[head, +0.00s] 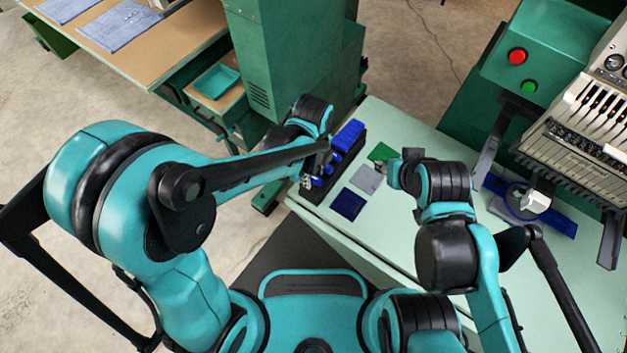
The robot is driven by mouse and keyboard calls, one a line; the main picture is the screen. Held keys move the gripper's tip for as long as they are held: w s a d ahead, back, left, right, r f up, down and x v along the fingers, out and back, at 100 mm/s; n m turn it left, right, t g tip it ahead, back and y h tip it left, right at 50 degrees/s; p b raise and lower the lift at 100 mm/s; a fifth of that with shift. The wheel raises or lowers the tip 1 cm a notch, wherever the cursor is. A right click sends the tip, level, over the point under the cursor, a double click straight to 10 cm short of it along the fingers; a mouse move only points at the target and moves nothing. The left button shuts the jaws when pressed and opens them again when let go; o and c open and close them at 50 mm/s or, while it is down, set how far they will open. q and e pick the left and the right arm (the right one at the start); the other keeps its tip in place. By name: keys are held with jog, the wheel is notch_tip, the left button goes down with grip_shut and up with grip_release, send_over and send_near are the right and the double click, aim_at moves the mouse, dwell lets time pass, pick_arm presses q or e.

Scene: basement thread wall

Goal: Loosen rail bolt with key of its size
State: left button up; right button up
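Blue-handled tools, probably the keys, stand in a black holder (314,196) at the left edge of the pale green table. The largest blue handle (349,135) is at its far end, with smaller blue pieces nearer. My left gripper (308,180) is low at the near part of the holder, beside a small blue handle; whether its fingers hold anything is too small to tell. My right gripper (393,172) is above the table, right of the cloth patches; its fingers are mostly hidden by its wrist. I cannot make out the rail bolt.
Green (382,152), grey (366,179) and dark blue (348,204) patches lie beside the holder. An embroidery machine (590,130) with a blue frame (558,218) stands at the right. A green control box (522,60) has red and green buttons. The pale green tabletop (405,128) is clear at its far end.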

aim_at(312, 176)
pick_arm(q)
grip_shut()
jog(key=shift+r, duration=0.1)
jog(key=shift+r, duration=0.1)
jog(key=shift+r+p, duration=2.45)
jog(key=shift+r, duration=0.5)
